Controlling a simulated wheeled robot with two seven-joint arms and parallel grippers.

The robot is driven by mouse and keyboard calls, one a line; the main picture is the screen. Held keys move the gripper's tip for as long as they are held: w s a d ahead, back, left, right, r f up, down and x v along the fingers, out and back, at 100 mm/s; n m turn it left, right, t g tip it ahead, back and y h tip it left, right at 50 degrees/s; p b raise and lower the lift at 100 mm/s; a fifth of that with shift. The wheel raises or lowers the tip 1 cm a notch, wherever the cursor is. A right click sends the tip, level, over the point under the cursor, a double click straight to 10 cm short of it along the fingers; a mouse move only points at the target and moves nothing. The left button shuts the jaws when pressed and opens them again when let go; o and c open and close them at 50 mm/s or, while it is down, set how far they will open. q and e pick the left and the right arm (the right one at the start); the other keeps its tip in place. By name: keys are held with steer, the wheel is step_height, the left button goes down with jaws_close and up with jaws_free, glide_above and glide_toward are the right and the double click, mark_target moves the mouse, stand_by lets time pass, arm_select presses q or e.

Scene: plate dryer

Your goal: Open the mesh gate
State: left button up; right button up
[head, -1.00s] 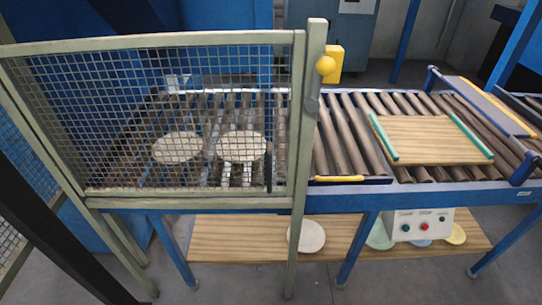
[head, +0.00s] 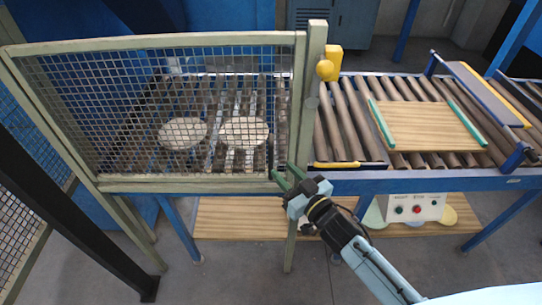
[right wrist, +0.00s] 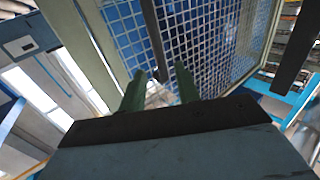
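The mesh gate (head: 150,187), a pale green frame with wire mesh, stands in front of the roller conveyor's left part. Its right side is up against a pale green post (head: 313,110), with no clear gap. A dark upright handle bar (head: 271,157) is at the gate's lower right; in the right wrist view a dark bar (right wrist: 155,40) stands ahead of the fingertips. My right gripper (head: 283,178) is at the gate's lower right corner, just by the handle's lower end. My left gripper is out of view.
Two pale plates (head: 244,131) lie on the rollers behind the mesh. A wooden board with green edges (head: 430,125) lies on the conveyor at right. A yellow box with a round knob (head: 325,68) is on the post.

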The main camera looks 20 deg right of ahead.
mark_target(272, 160)
steer(key=x, duration=0.7)
jaws_close()
